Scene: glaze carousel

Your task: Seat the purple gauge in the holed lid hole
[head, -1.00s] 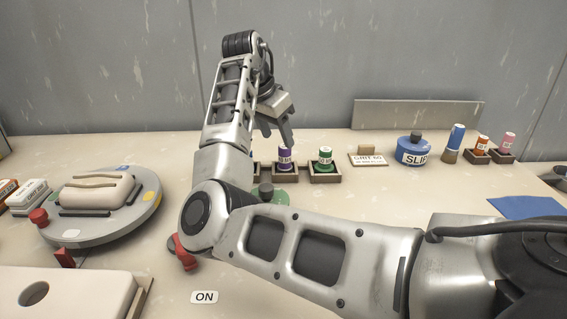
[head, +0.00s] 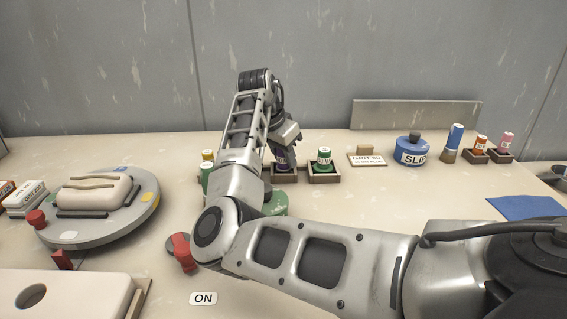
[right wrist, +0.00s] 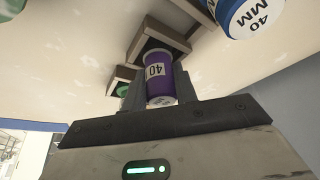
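The purple gauge (head: 282,160), labelled 40 in the right wrist view (right wrist: 158,80), stands in a dark square holder in the back row. My right gripper (head: 284,150) is down at it, with a finger on each side of the gauge in the right wrist view. Whether the fingers press on it or stand slightly apart, I cannot tell. A white slab with a round dark hole (head: 70,290) lies at the front left, cut by the picture edge; it is the only open hole I see. My left gripper is out of view.
A green gauge (head: 324,160) stands in the holder just right of the purple one. A blue SLIP jar (head: 411,152) and more gauges stand farther right. A grey turntable (head: 110,232) holds a pale block at left. My right arm partly covers a green round object (head: 276,204).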

